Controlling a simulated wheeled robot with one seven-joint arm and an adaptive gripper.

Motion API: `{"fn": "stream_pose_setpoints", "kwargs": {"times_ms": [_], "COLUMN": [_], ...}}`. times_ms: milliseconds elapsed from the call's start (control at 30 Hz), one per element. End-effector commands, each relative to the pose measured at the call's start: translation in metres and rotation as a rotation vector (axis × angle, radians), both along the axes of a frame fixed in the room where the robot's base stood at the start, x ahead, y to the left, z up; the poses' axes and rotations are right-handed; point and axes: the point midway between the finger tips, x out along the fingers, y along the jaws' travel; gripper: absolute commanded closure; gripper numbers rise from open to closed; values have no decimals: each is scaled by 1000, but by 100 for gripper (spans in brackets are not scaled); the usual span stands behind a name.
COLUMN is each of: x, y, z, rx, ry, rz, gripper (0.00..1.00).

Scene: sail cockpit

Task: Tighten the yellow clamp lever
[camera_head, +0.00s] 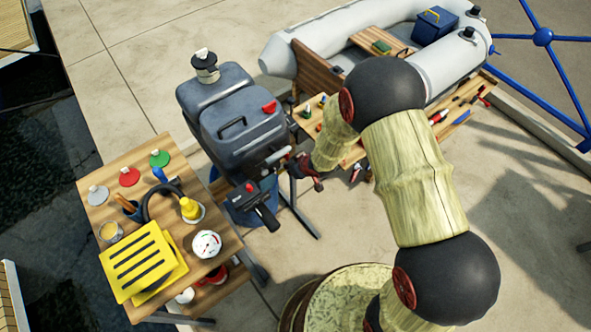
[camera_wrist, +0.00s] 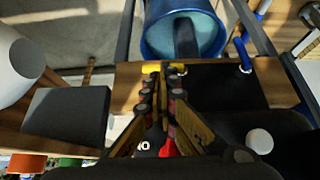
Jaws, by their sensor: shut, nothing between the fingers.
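My gripper (camera_head: 306,172) is beside the outboard motor (camera_head: 235,115), at the motor's right in the head view. In the wrist view my gripper (camera_wrist: 165,74) points toward a wooden board, its two fingers shut together with nothing between them. A small yellow piece (camera_wrist: 150,68) shows right at the fingertips, partly hidden by them. It looks like the yellow clamp lever, but I cannot tell whether the fingers touch it or how far it is turned. I cannot make out the lever in the head view.
A blue bucket (camera_wrist: 152,35) stands beyond the wooden board (camera_wrist: 262,75). A dark block (camera_wrist: 65,115) is left of the fingers. A wooden table (camera_head: 205,240) with a yellow slotted case (camera_head: 140,262) is at left. An inflatable boat (camera_head: 330,38) is behind.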

Motion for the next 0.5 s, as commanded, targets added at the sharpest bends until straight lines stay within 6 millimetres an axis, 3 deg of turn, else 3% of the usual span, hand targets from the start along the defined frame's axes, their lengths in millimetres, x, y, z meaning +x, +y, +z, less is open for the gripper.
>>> {"fn": "stream_pose_setpoints", "kwargs": {"times_ms": [133, 500], "x": [8, 13], "y": [5, 8], "z": [-17, -22], "rx": [0, 0], "ry": [0, -1], "rz": [0, -1], "gripper": [100, 100]}}
